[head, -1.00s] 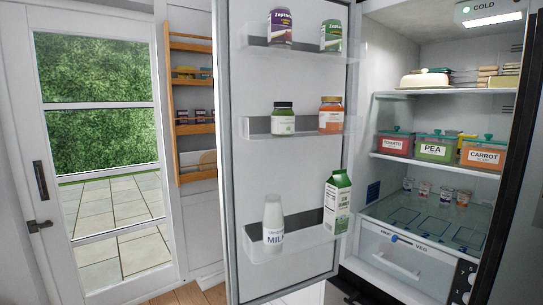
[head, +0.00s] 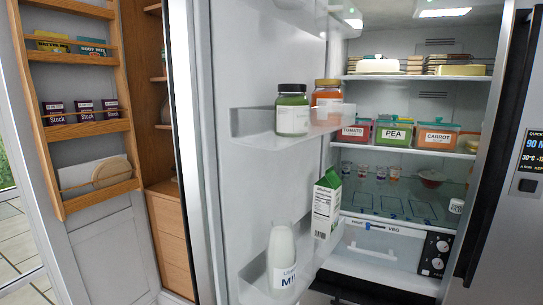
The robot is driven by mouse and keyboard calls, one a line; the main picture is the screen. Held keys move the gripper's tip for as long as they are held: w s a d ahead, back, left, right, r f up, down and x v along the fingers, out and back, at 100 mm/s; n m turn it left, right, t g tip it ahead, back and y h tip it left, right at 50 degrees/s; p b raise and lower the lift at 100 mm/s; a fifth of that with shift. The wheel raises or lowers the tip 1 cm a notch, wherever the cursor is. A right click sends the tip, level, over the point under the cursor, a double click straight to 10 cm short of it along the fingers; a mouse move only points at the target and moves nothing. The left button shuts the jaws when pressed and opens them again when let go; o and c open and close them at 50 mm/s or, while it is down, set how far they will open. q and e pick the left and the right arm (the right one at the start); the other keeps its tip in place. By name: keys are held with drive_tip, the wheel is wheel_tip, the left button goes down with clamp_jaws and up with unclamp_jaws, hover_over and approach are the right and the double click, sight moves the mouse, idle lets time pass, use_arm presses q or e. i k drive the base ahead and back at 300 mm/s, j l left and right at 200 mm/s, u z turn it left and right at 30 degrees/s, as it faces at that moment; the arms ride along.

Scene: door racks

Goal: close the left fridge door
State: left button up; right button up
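The left fridge door (head: 228,170) stands open in the middle of the head view, its inner side with shelves facing me. Its middle shelf (head: 245,123) holds a green jar (head: 292,112) and an orange jar (head: 327,93). Its lower shelf (head: 256,282) holds a milk bottle (head: 282,258) and a green and white carton (head: 326,205). The lit fridge interior (head: 405,105) shows to the right of the door. Neither of my grippers is in view.
Inside the fridge are labelled food boxes (head: 395,132), small cups and a drawer (head: 381,244). A door with a control panel (head: 531,152) is at the far right. A wooden rack (head: 95,122) on an open cupboard door stands at the left, beside wooden drawers (head: 169,240).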

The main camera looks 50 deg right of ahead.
sight(226, 61)
drive_tip(key=i+z, duration=0.2)
drive_tip(key=z, duration=0.25)
drive_tip(key=i+j+z, duration=0.1)
drive_tip(key=i+z, duration=0.15)
drive_tip(key=z, duration=0.25)
drive_tip(key=i+j+z, duration=0.15)
drive_tip(key=z, duration=0.3)
drive_tip(key=i+j+z, duration=0.2)
drive_tip(key=z, duration=0.3)
drive_tip(key=i+j+z, duration=0.1)
drive_tip(key=j+z, duration=0.2)
drive_tip(key=z, duration=0.15)
drive_tip(key=j+z, duration=0.3)
drive_tip(key=z, duration=0.2)
drive_tip(key=j+z, duration=0.3)
drive_tip(key=j, duration=0.2)
drive_tip(key=k+j+z, duration=0.1)
drive_tip(key=j+z, duration=0.2)
drive_tip(key=j, duration=0.15)
